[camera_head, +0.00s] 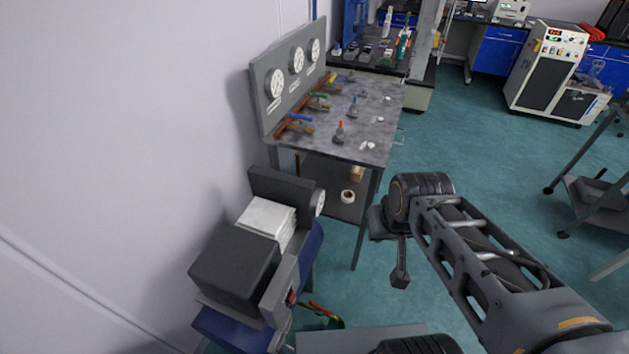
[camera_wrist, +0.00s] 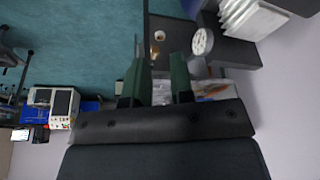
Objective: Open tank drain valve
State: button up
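An air compressor with a blue tank (camera_head: 310,246) stands against the wall at lower left in the head view. It has a dark motor box (camera_head: 236,262), a pale ribbed block (camera_head: 267,217), a round gauge (camera_head: 319,202) and a small red knob (camera_head: 291,297). A red and green handle-like part (camera_head: 322,313) shows low beside the tank; I cannot tell if it is the drain valve. My gripper (camera_head: 400,276) hangs to the right of the compressor, apart from it. In the wrist view, its green fingers (camera_wrist: 158,52) are apart with nothing held. The compressor's gauge also shows there (camera_wrist: 202,42).
A metal bench (camera_head: 370,110) with a gauge panel (camera_head: 290,75) and colored valve handles stands behind the compressor. A tape roll (camera_head: 347,197) lies on its lower shelf. A grey cart (camera_head: 595,200) stands at right.

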aim_at(312, 301)
jog(key=u, duration=0.2)
jog(key=k, duration=0.8)
jog(key=z, duration=1)
jog(key=i, duration=0.8)
jog(key=u, duration=2.15)
